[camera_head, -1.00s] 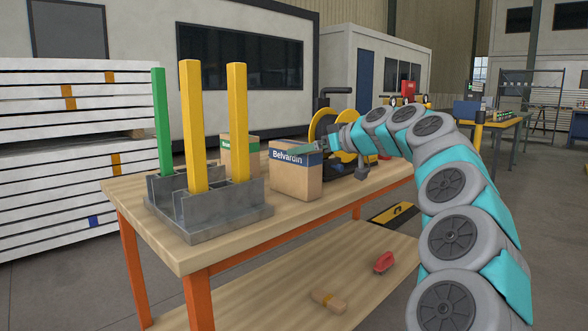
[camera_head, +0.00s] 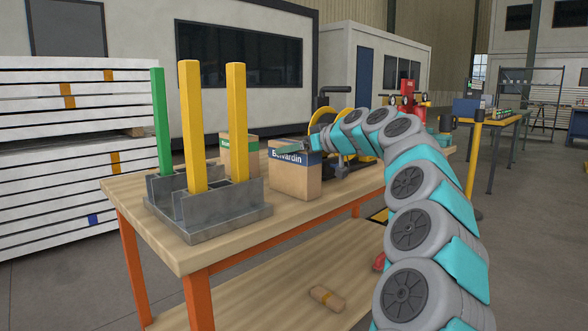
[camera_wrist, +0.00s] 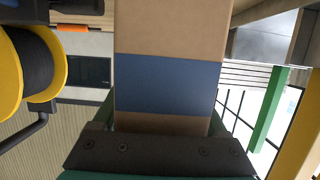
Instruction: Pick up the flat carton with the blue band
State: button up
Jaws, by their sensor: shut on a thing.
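The flat carton with the blue band (camera_head: 295,181) is a brown box marked "Belvardin" in white on its band. In the head view it is upright at the workbench, and I cannot tell whether it touches the top. My gripper (camera_head: 300,147) is at its upper part, coming in from the right. In the wrist view the carton's brown face and blue band (camera_wrist: 168,85) fill the middle, close against the dark gripper body (camera_wrist: 160,152). My gripper is shut on the carton; the fingertips are mostly hidden.
The wooden workbench (camera_head: 245,237) holds a grey slotted stand (camera_head: 225,213) with yellow and green posts. A green-banded carton (camera_head: 239,158) stands behind. A yellow reel (camera_head: 322,122) is beyond my gripper. A small brown block (camera_head: 327,298) lies on the lower shelf.

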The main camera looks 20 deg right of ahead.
grip_shut()
jog(key=shift+r, duration=0.1)
dwell(0.6)
